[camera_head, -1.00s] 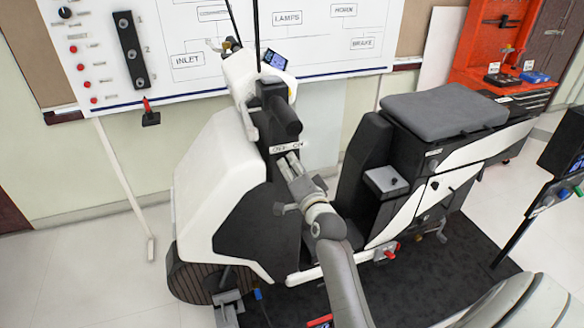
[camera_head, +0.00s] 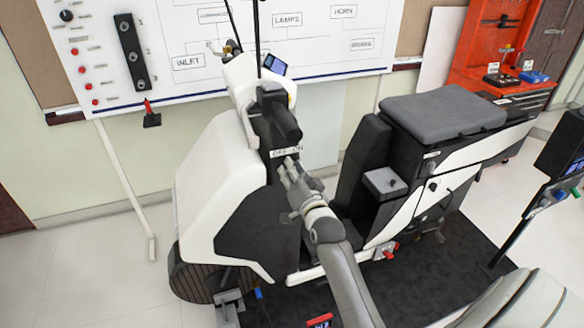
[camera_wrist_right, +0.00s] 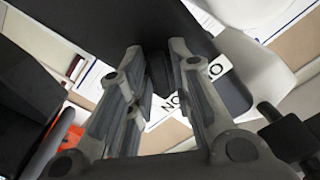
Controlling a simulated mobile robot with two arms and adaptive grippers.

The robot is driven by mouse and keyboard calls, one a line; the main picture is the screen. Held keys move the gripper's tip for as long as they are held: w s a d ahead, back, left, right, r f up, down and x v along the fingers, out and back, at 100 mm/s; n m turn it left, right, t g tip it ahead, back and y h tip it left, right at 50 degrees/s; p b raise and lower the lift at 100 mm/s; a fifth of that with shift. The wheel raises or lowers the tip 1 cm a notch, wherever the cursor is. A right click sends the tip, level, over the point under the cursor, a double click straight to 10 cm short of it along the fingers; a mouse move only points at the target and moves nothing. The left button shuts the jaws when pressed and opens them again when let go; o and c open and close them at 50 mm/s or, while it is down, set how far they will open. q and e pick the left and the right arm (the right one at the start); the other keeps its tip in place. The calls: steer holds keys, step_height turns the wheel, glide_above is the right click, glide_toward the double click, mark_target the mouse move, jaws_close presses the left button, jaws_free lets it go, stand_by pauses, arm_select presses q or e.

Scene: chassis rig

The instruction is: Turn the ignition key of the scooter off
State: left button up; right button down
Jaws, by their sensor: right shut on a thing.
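The white and black scooter (camera_head: 215,185) stands in the middle of the head view. A white OFF/ON label (camera_head: 286,152) is on its dark front panel and shows upside down in the right wrist view (camera_wrist_right: 198,88). My right gripper (camera_head: 288,168) is at the panel just below the label. In the right wrist view its two fingers (camera_wrist_right: 157,62) are on either side of a small dark piece, the ignition key (camera_wrist_right: 160,76), and shut on it. The key is hidden by the fingers in the head view, and its exact angle cannot be told. My left gripper is not in view.
A whiteboard with labels (camera_head: 290,40) stands behind. An orange tool rack (camera_head: 490,50) is at the back right. A dark mat (camera_head: 430,270) lies under the scooter.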

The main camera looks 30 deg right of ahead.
steer(key=shift+n+p, duration=1.15)
steer(key=shift+n, duration=2.35)
steer(key=c, duration=1.5)
jaws_free()
steer(key=shift+s, duration=0.1)
steer(key=v, duration=1.1)
steer(key=shift+s, duration=0.4)
steer(key=shift+f, duration=0.1)
